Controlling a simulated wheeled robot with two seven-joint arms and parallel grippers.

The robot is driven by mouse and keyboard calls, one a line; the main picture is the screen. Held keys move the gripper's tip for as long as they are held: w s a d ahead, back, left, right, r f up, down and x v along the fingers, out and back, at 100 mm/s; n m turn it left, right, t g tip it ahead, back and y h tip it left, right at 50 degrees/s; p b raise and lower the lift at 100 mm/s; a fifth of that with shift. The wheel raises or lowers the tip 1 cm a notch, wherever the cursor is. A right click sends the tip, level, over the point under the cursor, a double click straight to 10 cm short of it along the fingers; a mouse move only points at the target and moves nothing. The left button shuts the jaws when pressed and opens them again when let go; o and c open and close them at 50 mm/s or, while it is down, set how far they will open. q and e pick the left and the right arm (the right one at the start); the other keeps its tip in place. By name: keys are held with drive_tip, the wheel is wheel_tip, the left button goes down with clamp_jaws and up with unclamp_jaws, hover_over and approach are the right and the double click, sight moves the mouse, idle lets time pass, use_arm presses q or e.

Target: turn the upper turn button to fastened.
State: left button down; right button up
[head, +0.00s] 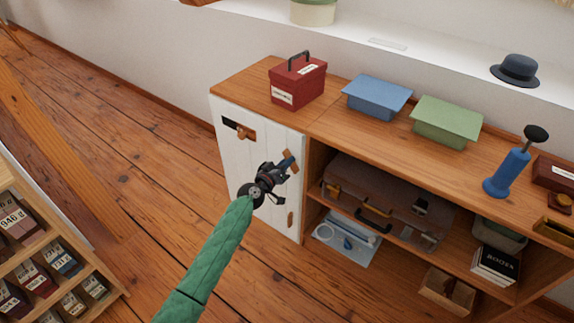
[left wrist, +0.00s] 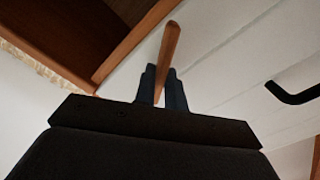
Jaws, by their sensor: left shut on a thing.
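The upper turn button (head: 293,167) is a small wooden bar near the top right edge of the white plank door (head: 237,166). In the head view it is slanted, partly hidden by my left gripper (head: 287,164). My left gripper is shut on it. In the left wrist view, the turn button (left wrist: 170,48) stands up between the two dark fingers of my left gripper (left wrist: 161,88), leaning slightly right. A lower turn button (head: 290,219) sits upright near the door's lower right edge. My right gripper is not in view.
A dark slot with a wooden piece (head: 240,131) is at the door's upper left. A black bent bar (left wrist: 296,93) shows beside my gripper. Right of the door are open shelves with a brown suitcase (head: 388,200). A red box (head: 298,82) stands on top. Floor in front is clear.

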use_arm(q)
drive_tip(key=shift+w+a+f+n, duration=0.1)
drive_tip(key=shift+f+n, duration=0.05)
drive_tip(key=shift+n, duration=1.6)
drive_tip(key=shift+s+a+f+n, duration=0.1)
drive_tip(key=shift+n, duration=1.6)
drive_tip(key=shift+w+f+n, duration=0.1)
drive_tip(key=shift+f+n, duration=0.05)
drive_tip(key=shift+n, duration=1.6)
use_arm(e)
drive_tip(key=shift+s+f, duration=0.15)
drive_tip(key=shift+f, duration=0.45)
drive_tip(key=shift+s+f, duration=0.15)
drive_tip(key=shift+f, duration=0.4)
use_arm(q)
drive_tip(key=c, duration=1.5)
unclamp_jaws()
drive_tip(key=shift+o, duration=0.2)
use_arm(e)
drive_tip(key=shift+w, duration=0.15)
use_arm(q)
drive_tip(key=v, duration=0.7)
drive_tip(key=shift+s+a+b, duration=0.25)
drive_tip(key=shift+s+b, duration=0.05)
drive_tip(key=shift+b, duration=0.15)
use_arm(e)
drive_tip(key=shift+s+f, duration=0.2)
